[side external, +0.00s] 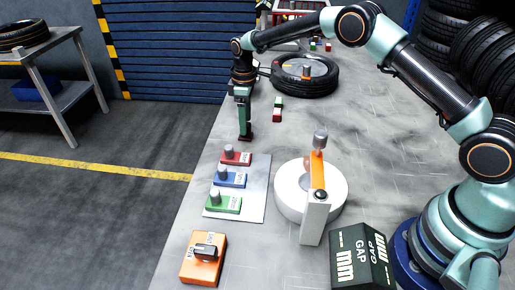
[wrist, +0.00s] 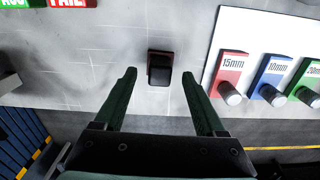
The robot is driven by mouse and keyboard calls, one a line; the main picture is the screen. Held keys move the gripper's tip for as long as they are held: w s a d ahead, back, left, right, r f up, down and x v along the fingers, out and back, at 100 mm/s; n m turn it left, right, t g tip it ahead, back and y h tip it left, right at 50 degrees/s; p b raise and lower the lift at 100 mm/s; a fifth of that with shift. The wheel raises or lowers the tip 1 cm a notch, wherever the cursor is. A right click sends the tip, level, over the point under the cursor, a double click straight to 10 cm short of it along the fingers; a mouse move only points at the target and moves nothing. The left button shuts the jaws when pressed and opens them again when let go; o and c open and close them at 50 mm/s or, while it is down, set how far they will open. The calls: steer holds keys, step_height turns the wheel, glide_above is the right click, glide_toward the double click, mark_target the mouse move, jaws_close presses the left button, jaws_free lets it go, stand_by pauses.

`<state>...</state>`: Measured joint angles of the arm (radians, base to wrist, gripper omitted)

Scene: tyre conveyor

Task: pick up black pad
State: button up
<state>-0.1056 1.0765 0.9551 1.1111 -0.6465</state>
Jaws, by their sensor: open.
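The black pad (wrist: 160,68) is a small dark block with a reddish edge on the grey table in the wrist view. In the side external view the black pad (side external: 246,138) shows just under my fingertips, near the table's left edge. My gripper (wrist: 159,75) is open, with one green finger on each side of the pad's line in the wrist view; nothing is held. In the side external view my gripper (side external: 243,120) points down above the pad. Whether the fingers touch it I cannot tell.
A plate (side external: 255,205) with red, blue and green knob blocks lies nearby. A green and red block (side external: 277,109) and a tyre (side external: 305,78) are farther back. A white round gauge stand (side external: 290,190), an orange switch box (side external: 203,258) and a GAP display (side external: 360,258) stand in front.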

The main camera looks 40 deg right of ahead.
steer(key=shift+f, duration=1.3)
jaws_close()
steer(key=shift+r, duration=0.15)
step_height(320, 180, up, 20)
steer(key=c, duration=0.7)
jaws_free()
jaws_close()
